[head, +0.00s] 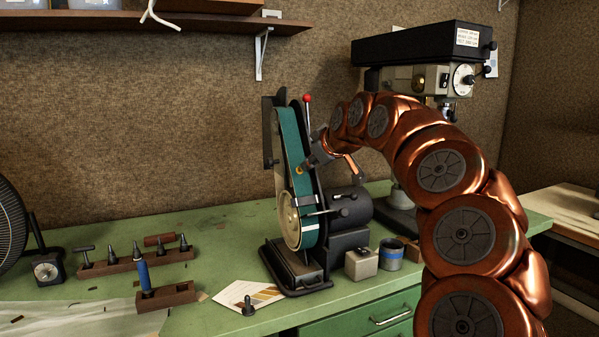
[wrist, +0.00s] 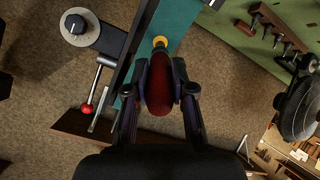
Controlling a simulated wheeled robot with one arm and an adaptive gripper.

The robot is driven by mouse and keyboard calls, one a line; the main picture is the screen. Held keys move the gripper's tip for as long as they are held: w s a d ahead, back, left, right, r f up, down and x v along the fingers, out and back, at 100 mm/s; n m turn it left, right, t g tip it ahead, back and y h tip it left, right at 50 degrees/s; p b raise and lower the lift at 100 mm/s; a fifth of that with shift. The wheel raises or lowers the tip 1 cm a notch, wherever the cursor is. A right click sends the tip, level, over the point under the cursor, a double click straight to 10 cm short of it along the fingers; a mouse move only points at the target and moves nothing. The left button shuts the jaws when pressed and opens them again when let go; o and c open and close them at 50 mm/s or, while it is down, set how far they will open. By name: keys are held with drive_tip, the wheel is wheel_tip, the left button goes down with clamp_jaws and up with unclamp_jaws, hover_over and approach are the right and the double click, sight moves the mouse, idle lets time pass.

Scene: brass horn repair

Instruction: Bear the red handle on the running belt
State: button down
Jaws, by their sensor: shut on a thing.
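The red handle (wrist: 158,88) lies between the fingers of my gripper (wrist: 159,70) in the wrist view. My gripper is shut on its sides. A yellow, ring-like end (wrist: 160,42) of the handle points at the green belt (wrist: 178,30). In the head view my gripper (head: 308,162) is at the right edge of the upright green belt (head: 290,135) of the sander, about mid-height. The yellow end (head: 299,170) shows against the belt there, and the fingers hide most of the handle. I cannot tell if it touches the belt or if the belt runs.
A red-knobbed lever (head: 307,98) stands close above my gripper. The sander's motor (head: 347,205) is below right. A drill press (head: 420,75) stands behind my arm. Tool blocks (head: 165,296) and a fan (head: 10,225) are at left. The bench (head: 225,245) between is mostly clear.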

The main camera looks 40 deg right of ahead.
drive_tip(key=shift+s, duration=0.1)
idle(0.5)
drive_tip(key=b+v, duration=0.1)
drive_tip(key=v, duration=0.5)
drive_tip(key=shift+s+r, duration=0.25)
drive_tip(key=shift+a, duration=0.1)
drive_tip(key=shift+s, duration=0.1)
